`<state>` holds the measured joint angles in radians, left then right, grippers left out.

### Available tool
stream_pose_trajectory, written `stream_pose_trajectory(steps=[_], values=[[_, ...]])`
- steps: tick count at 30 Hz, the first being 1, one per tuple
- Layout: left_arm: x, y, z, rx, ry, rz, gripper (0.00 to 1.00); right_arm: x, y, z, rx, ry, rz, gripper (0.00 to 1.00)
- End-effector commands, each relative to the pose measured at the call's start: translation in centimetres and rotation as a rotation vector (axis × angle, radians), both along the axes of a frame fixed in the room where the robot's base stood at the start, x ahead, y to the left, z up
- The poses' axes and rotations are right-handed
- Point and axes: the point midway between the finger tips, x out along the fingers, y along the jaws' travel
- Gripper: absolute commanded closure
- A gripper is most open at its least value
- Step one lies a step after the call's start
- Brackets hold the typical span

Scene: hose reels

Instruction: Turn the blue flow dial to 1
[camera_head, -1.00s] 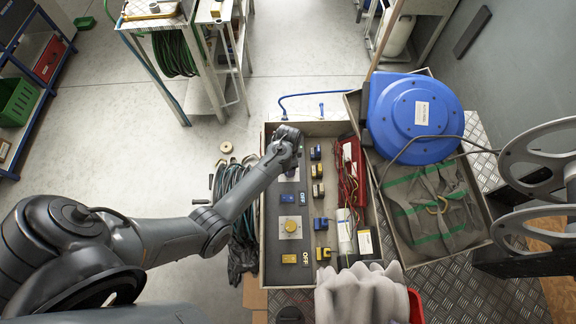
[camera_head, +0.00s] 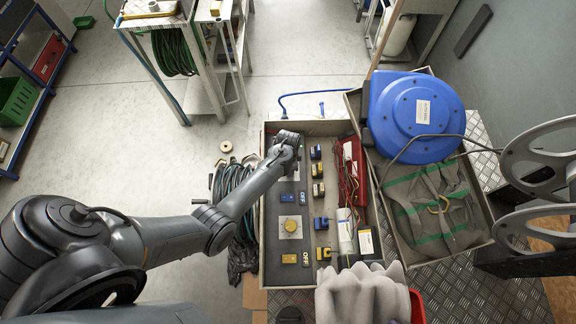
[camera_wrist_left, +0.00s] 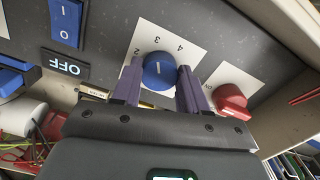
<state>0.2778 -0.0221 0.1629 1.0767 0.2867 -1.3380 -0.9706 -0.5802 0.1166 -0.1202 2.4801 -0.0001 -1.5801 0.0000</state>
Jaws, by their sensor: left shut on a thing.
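The blue flow dial (camera_wrist_left: 159,72) is a round knob on a white plate (camera_wrist_left: 190,48) with the numbers 2, 3 and 4 visible. A short white mark on the dial points roughly toward the 3; the 1 is hidden. My left gripper (camera_wrist_left: 157,80) is shut on the dial, with one purple finger on each side. In the head view my left gripper (camera_head: 290,140) is over the far end of the panel and hides the dial. My right gripper is not in view.
A red knob (camera_wrist_left: 229,98) sits right of the blue dial in the wrist view. A blue rocker switch (camera_wrist_left: 66,22) and an OFF label (camera_wrist_left: 65,68) are left. A yellow dial (camera_head: 290,225) is lower on the panel. A red box (camera_head: 352,165) lies right.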

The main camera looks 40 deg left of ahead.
Motion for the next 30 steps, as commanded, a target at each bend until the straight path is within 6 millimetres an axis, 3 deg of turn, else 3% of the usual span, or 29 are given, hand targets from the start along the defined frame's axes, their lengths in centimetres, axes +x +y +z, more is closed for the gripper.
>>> stream_pose_trajectory(steps=[14,30], values=[[0.0,-0.1,0.2,-0.001,0.002,0.082,0.87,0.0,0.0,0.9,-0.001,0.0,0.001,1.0],[0.0,-0.3,0.3,-0.002,0.002,0.54,0.87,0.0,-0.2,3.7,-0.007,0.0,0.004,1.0]])
